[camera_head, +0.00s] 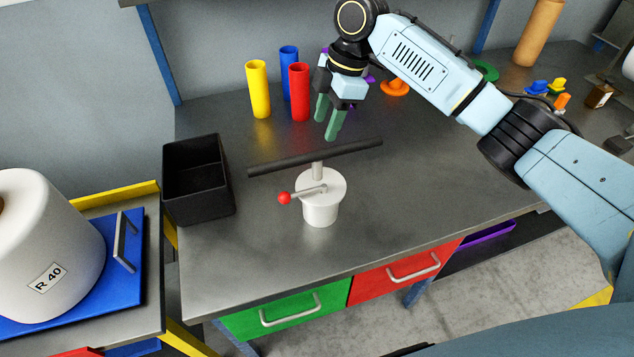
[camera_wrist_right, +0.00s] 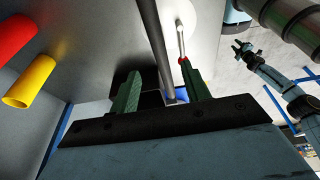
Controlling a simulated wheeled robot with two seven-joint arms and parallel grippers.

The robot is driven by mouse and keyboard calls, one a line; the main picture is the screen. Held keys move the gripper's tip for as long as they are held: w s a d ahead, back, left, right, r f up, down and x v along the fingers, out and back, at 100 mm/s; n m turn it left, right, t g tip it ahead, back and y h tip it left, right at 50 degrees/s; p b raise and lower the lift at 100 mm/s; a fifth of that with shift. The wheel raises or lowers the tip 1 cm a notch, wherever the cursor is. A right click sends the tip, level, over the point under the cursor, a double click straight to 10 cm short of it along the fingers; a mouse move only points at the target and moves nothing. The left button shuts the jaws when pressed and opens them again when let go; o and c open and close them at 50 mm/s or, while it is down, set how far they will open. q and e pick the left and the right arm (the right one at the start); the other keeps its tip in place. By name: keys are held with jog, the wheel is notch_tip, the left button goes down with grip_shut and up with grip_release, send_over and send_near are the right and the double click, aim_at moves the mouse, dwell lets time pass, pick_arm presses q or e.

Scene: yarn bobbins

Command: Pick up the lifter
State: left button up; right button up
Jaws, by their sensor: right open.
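The lifter appears to be the white cylinder (camera_head: 321,205) with a long dark crossbar (camera_head: 277,165) on a short post and a side lever with a red knob (camera_head: 284,198). It stands upright on the grey table. My right gripper (camera_head: 327,122) is open and empty, its green fingers pointing down just above and behind the crossbar. In the right wrist view the bar (camera_wrist_right: 154,40) runs between the two fingers, apart from them as far as I can tell, and the red knob (camera_wrist_right: 184,61) shows near one finger. My left gripper (camera_wrist_right: 243,50) shows small there.
A black open bin (camera_head: 198,205) stands left of the lifter. Yellow (camera_head: 258,90), red (camera_head: 300,92) and blue (camera_head: 288,60) tubes stand behind it. An orange piece (camera_head: 396,88) lies behind my right gripper. A white bobbin (camera_head: 45,250) sits at the left. Table right of the lifter is clear.

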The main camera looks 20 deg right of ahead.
aim_at(318, 151)
jog(key=x, duration=0.5)
jog(key=shift+s+d, duration=0.1)
jog(key=shift+f, duration=0.35)
jog(key=shift+a+f, duration=0.2)
jog(key=shift+f, duration=0.35)
jog(key=x, duration=0.3)
jog(key=shift+f, duration=0.65)
pick_arm(q)
jog(key=s, duration=0.3)
jog(key=shift+s+f+g, duration=0.3)
jog(key=shift+s+f, duration=0.05)
pick_arm(e)
grip_shut()
pick_arm(q)
jog(key=shift+w, duration=0.1)
pick_arm(e)
jog(key=shift+w+r, duration=0.1)
jog(key=shift+w, duration=0.1)
